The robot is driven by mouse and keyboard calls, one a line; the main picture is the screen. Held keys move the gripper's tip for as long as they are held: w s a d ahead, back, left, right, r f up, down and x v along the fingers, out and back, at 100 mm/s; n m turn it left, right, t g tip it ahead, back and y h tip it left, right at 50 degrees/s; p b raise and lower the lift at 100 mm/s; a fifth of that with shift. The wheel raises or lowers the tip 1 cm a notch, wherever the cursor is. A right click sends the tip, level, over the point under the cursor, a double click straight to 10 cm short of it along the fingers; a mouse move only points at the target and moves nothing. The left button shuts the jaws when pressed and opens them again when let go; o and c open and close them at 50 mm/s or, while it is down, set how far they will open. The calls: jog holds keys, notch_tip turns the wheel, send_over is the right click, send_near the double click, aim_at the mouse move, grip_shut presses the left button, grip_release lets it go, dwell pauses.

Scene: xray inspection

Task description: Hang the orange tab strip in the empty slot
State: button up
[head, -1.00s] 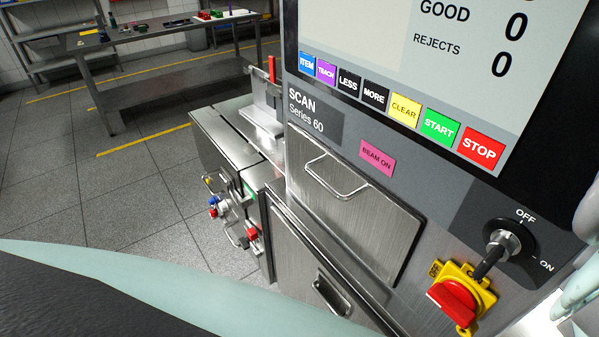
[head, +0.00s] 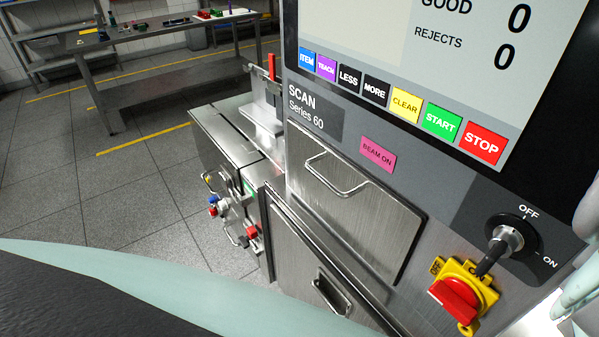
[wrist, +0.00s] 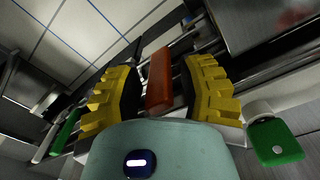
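In the wrist view, an orange-red strip (wrist: 159,78) stands between the two yellow-and-black fingers of my gripper (wrist: 160,88). Gaps show on both sides of the strip, so the fingers are open around or in front of it; its depth between them is hard to tell. Green tabs show at the lower left (wrist: 65,134) and lower right (wrist: 278,145) of that view. In the head view, a thin red upright piece (head: 271,67) stands at the far end of the machine; I cannot tell if it is the same strip. The empty slot cannot be made out.
The inspection machine (head: 355,205) fills the right of the head view, with buttons, a rotary switch (head: 508,240) and a red-yellow knob (head: 457,298). A metal conveyor section (head: 225,135) extends beyond it. A workbench (head: 165,42) stands at the back left. The tiled floor between is clear.

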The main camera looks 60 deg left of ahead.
jog(key=shift+s+d+r, duration=0.1)
jog(key=shift+r, duration=3.65)
jog(key=shift+s, duration=0.15)
